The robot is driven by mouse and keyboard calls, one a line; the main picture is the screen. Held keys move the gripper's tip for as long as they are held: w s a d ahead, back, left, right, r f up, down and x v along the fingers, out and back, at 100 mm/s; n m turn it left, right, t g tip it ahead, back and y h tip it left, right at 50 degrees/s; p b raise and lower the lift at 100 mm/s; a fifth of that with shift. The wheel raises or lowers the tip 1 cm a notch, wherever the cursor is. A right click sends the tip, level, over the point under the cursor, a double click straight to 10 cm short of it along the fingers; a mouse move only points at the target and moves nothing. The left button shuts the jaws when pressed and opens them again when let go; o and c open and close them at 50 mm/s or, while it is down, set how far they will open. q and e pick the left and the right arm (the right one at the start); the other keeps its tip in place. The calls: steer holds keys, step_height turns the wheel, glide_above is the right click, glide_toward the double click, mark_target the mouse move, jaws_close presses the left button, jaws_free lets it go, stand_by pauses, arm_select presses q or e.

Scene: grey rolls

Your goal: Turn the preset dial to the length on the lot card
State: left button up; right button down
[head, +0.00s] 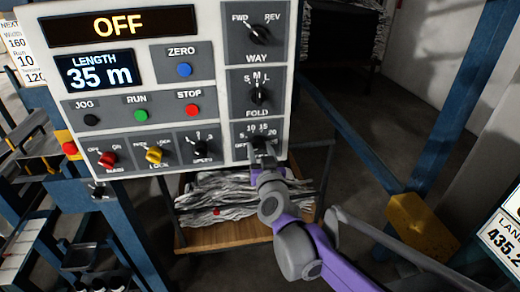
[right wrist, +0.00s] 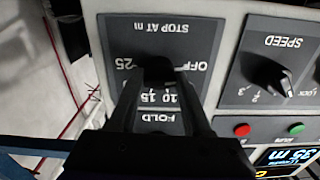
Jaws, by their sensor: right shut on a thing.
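The preset dial (right wrist: 158,72), marked STOP AT m, is at the lower right of the control panel (head: 224,72). In the head view its scale shows OFF, 5, 10, 15 and 20 around the knob. My right gripper (head: 262,148) reaches up from below and is shut on this knob; its two fingers also show in the right wrist view (right wrist: 160,85), where the panel appears upside down. The fingers hide the pointer, so I cannot tell its setting. A white card (head: 14,50) at the left edge is cut off, with "NEXT", "Width 160" and "Run 10" partly readable. My left gripper is not in view.
The FOLD knob (head: 258,93) is just above the dial and the SPEED knob (head: 201,143) to its left. The upper display (head: 122,25) reads OFF and the length display (head: 95,72) 35 m. Another card (head: 503,235) is cut off at right.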

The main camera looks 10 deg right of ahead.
steer(key=m, duration=0.3)
steer(key=shift+m, duration=0.4)
steer(key=m, duration=0.3)
steer(key=shift+r+m, duration=0.1)
steer(key=shift+m, duration=0.2)
steer(key=m+p, duration=0.1)
steer(key=m, duration=0.2)
steer(key=shift+m, duration=0.3)
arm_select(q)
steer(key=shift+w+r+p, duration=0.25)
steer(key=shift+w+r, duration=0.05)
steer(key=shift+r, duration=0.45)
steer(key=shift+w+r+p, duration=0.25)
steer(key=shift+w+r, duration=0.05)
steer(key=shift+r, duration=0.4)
arm_select(e)
steer(key=shift+m, duration=1.9)
steer(key=shift+c, duration=1.8)
jaws_free()
steer(key=shift+w, duration=0.1)
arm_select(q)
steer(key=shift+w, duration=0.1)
